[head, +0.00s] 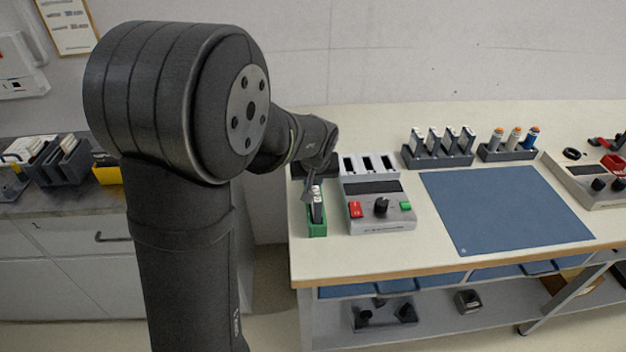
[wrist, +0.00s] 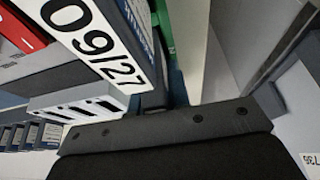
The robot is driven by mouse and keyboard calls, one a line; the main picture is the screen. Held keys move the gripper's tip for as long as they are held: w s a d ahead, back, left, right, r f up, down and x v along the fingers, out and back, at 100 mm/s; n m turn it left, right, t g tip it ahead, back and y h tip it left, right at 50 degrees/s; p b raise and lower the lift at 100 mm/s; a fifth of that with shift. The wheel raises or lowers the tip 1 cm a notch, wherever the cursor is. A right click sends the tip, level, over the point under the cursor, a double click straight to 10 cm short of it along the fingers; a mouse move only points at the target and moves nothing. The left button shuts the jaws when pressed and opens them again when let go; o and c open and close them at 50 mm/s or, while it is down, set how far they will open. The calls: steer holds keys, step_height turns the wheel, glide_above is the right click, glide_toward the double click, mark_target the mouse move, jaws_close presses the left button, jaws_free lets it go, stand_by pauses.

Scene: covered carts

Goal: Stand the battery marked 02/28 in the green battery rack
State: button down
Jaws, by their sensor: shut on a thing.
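The green battery rack (head: 317,229) stands at the left front of the light bench, beside the grey charger. A dark battery with a pale edge (head: 318,211) stands upright at the rack. My gripper (head: 313,190) is directly above it, pointing down, and shut on a battery. In the wrist view a battery with a large white label reading 09/27 (wrist: 96,42) is close to the jaws, and a bit of the green rack (wrist: 162,22) shows behind it. The jaw tips are hidden there, and whether the battery is fully seated is unclear. No 02/28 marking is readable.
The charger (head: 380,213) has empty dark slots and red and green buttons. A blue mat (head: 505,210) lies clear to its right.

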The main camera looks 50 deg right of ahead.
steer(key=shift+f, duration=0.3)
steer(key=c, duration=1.4)
jaws_free()
steer(key=shift+a+f, duration=0.15)
steer(key=shift+f, duration=0.05)
steer(key=shift+c, duration=0.2)
steer(key=shift+o, duration=0.4)
steer(key=shift+r, duration=0.45)
steer(key=v, duration=1.2)
steer(key=x, duration=1.2)
steer(key=shift+f, duration=0.3)
steer(key=shift+r, duration=0.25)
